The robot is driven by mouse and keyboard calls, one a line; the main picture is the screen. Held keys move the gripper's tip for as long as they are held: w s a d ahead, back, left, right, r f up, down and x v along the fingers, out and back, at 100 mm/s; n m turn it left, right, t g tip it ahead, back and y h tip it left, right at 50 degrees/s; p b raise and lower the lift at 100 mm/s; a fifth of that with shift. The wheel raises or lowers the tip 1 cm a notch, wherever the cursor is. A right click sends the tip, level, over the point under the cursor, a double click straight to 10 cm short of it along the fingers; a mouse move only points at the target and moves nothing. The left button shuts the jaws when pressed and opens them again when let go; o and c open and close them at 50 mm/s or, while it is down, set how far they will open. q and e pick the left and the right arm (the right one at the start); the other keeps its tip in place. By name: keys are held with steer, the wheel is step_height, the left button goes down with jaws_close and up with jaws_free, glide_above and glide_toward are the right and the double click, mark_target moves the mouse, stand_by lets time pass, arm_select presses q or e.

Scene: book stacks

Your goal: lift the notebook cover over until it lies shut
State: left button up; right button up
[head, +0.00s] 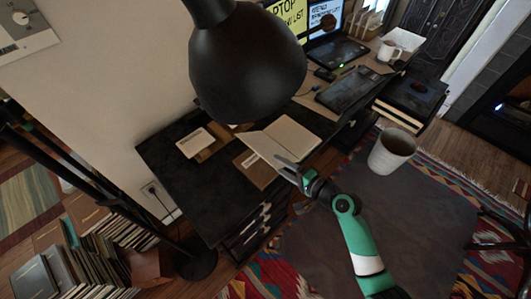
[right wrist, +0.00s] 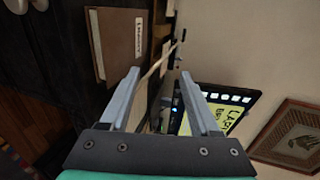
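The notebook (head: 292,136) lies open on the dark desk, its pale pages showing. A cream leaf, apparently its cover (head: 262,147), slants at its left side near my right gripper (head: 287,168). In the right wrist view my right gripper (right wrist: 160,75) is open, with its two fingers well apart. A thin pale edge, perhaps the cover (right wrist: 155,71), runs between the fingers; I cannot tell whether it touches them. My left gripper is not in view.
A brown book (head: 256,169) lies beside the notebook; a brown book also shows in the right wrist view (right wrist: 120,45). A black lamp (head: 245,65) hangs over the desk. A laptop (head: 340,50), a mug (head: 389,51) and a bin (head: 391,152) are to the right.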

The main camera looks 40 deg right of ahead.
steer(key=shift+d+r+p, duration=0.55)
steer(key=shift+r, duration=0.25)
steer(key=shift+w+d+r+p, duration=0.15)
steer(key=shift+d+r+p, duration=0.35)
steer(key=shift+d+r, duration=0.2)
steer(key=shift+d+r+p, duration=0.3)
steer(key=shift+d+r, duration=0.35)
steer(key=shift+d, duration=0.05)
